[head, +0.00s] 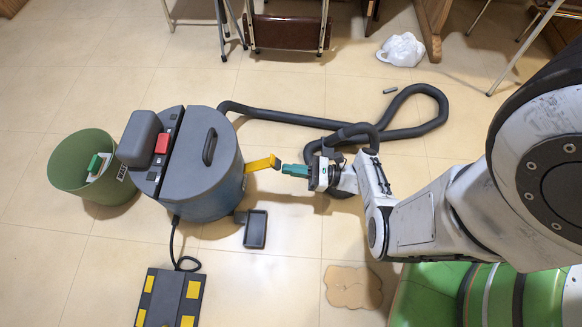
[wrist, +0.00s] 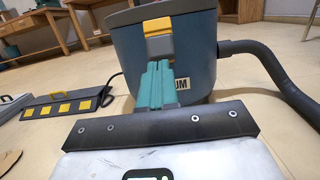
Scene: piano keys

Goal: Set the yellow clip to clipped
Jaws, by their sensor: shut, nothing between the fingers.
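The yellow clip (head: 261,163) sticks out from the right side of the blue-grey vacuum drum (head: 222,178), near its dark lid. In the wrist view the clip (wrist: 158,26) is straight ahead, with a grey part below it on the drum wall. My gripper (head: 284,170) has teal fingers, shut with nothing between them. It is just right of the clip's outer end in the head view, with a small gap seeming to remain. In the wrist view the fingertips (wrist: 158,66) appear below the yellow part and hide some of the drum wall.
A dark hose (head: 290,119) runs from the drum behind my gripper and loops right. A small black tray (head: 256,229) lies in front of the drum. A green bin (head: 92,175) stands left. A dark board with yellow patches (head: 168,299) and a tan mat (head: 353,287) lie on the floor.

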